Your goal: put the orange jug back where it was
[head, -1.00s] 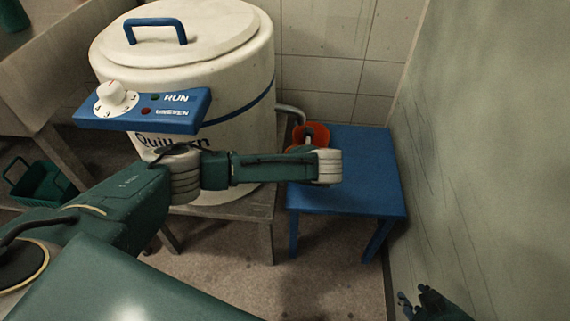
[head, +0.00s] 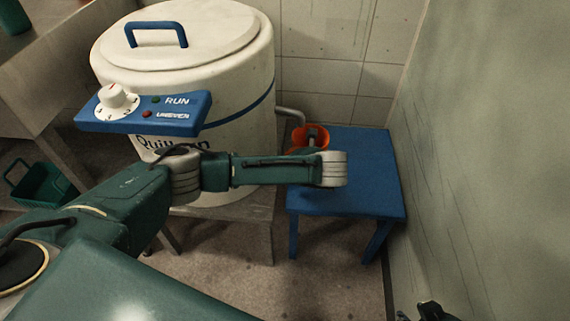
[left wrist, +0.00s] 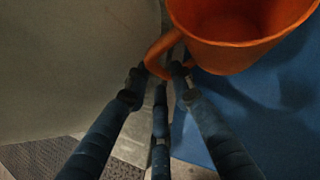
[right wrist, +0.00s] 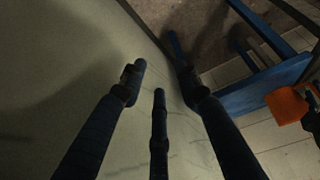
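The orange jug (head: 298,142) stands on the blue stool (head: 368,175), by the drain pipe of the white tub. My left wrist hides part of it in the head view. In the left wrist view the jug (left wrist: 235,45) is close, with its handle (left wrist: 158,50) towards my fingers. My left gripper (left wrist: 158,72) is open, with its fingertips on either side of the handle; I cannot tell whether they touch it. My right gripper (right wrist: 155,54) is open and empty, low beside the right wall. The jug (right wrist: 288,105) also shows at the right wrist view's edge.
The white tub (head: 235,115) with a blue control panel (head: 150,125) stands on a bench left of the stool. Its grey pipe (head: 290,112) reaches towards the jug. The wall (head: 480,170) is close on the right. A green basket (head: 42,185) is at the left.

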